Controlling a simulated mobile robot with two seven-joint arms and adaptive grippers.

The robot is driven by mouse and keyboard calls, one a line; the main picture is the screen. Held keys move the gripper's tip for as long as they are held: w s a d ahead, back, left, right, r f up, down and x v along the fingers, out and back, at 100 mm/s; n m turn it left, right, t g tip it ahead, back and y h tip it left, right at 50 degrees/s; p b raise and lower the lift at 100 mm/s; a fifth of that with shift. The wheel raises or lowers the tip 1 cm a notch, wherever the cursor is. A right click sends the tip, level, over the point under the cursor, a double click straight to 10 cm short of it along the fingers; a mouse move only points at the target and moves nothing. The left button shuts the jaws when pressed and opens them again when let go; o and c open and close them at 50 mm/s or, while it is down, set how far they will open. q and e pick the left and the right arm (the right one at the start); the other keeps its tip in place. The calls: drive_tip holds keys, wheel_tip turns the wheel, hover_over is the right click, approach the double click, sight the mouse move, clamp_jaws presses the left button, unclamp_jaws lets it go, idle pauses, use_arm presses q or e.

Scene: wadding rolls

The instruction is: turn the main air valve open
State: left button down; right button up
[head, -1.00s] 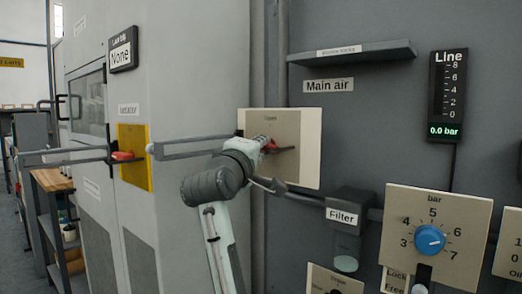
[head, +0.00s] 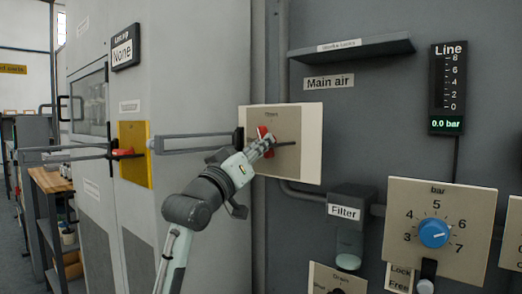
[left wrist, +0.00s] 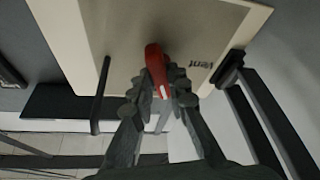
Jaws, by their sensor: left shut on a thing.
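The main air valve is a pale square panel (head: 308,165) on the grey wall, under the "Main air" label (head: 328,83). Its red handle (head: 262,131) shows at the upper left of the panel's middle. My left gripper (head: 265,143) is at the handle, reaching up from the lower left. In the left wrist view the red handle (left wrist: 154,68) lies between the two fingers (left wrist: 157,92), which are shut on it. The word "Vent" shows on the panel beside it. The fingers hide part of the handle. My right gripper is not in view.
A line gauge (head: 447,90) reads 0.0 bar. A shelf (head: 352,48) juts out above. A filter (head: 349,225) and a blue regulator knob (head: 433,233) sit at lower right. A long grey cabinet handle (head: 195,144) sticks out left of the panel.

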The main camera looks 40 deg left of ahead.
use_arm(q)
drive_tip(key=shift+a+f+m+h+b, duration=0.1)
drive_tip(key=shift+m+h+b, duration=0.3)
drive_tip(key=shift+m+h, duration=0.85)
drive_tip(key=shift+m+h+b, duration=0.35)
drive_tip(key=shift+m+h, duration=0.2)
drive_tip(key=shift+m, duration=1.4)
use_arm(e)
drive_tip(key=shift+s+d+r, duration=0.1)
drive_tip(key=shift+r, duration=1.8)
use_arm(q)
drive_tip(key=c, duration=1.5)
unclamp_jaws()
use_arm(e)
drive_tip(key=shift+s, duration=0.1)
use_arm(q)
drive_tip(key=v, duration=1.2)
